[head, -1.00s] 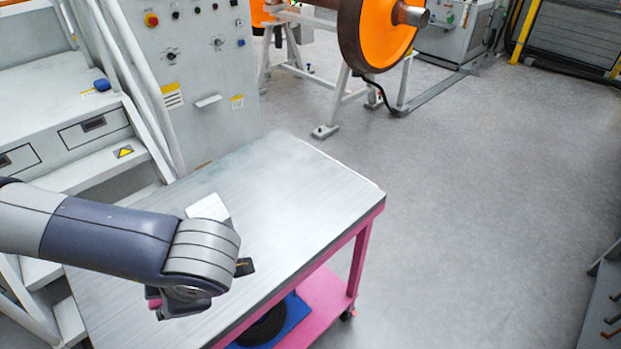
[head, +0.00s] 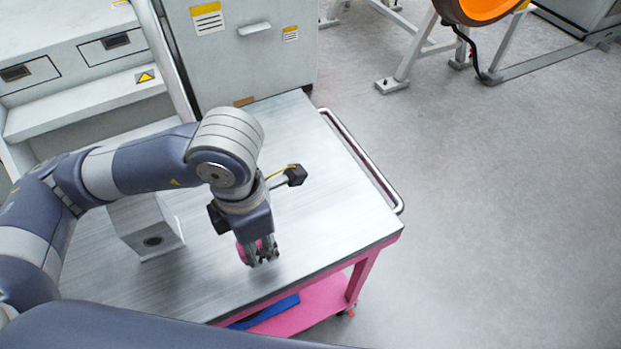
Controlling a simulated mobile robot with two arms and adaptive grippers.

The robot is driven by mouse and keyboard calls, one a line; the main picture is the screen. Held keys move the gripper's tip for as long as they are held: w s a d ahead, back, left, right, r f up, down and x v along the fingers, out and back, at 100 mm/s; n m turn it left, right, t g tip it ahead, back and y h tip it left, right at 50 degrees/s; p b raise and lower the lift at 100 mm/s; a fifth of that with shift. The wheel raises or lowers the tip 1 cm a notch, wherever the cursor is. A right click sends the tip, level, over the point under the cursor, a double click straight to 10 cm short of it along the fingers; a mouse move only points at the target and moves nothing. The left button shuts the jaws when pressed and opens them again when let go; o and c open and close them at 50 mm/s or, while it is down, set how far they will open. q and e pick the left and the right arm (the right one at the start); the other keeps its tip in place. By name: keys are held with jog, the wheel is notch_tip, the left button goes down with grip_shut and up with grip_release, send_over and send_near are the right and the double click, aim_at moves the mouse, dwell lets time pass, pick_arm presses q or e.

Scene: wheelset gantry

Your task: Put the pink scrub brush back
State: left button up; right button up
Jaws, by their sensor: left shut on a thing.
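My left gripper (head: 262,254) points down over the right-hand part of the metal-topped cart, with its fingers shut on the pink scrub brush (head: 243,253). Only a small pink part of the brush shows at the left of the fingers; the rest is hidden by the gripper. I cannot tell whether the brush touches the cart top. My right gripper is not in view.
The cart (head: 330,200) has a brushed metal top, a pink frame and a handle rail at its right end. A blue thing (head: 262,312) lies on the lower shelf. Floor is free at right.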

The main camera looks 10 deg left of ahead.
pick_arm(q)
jog(key=w, duration=0.2)
jog(key=w+d+p, duration=0.1)
jog(key=w, duration=0.2)
jog(key=w+p, duration=0.1)
jog(key=w, duration=0.2)
jog(key=shift+w+d+f, duration=0.15)
jog(key=shift+w+d, duration=0.05)
jog(key=shift+d, duration=0.05)
jog(key=w, duration=0.2)
jog(key=w+d+p, duration=0.1)
jog(key=w, duration=0.1)
jog(key=w+f+p, duration=0.1)
jog(key=w, duration=0.1)
jog(key=shift+w+d, duration=0.2)
jog(key=shift+w, duration=0.2)
jog(key=shift+f+p, duration=0.35)
jog(key=shift+f, duration=0.05)
notch_tip(320, 180, down, 2)
jog(key=shift+f+p, duration=0.1)
jog(key=shift+p, duration=0.4)
jog(key=shift+f, duration=0.3)
jog(key=shift+w, duration=0.1)
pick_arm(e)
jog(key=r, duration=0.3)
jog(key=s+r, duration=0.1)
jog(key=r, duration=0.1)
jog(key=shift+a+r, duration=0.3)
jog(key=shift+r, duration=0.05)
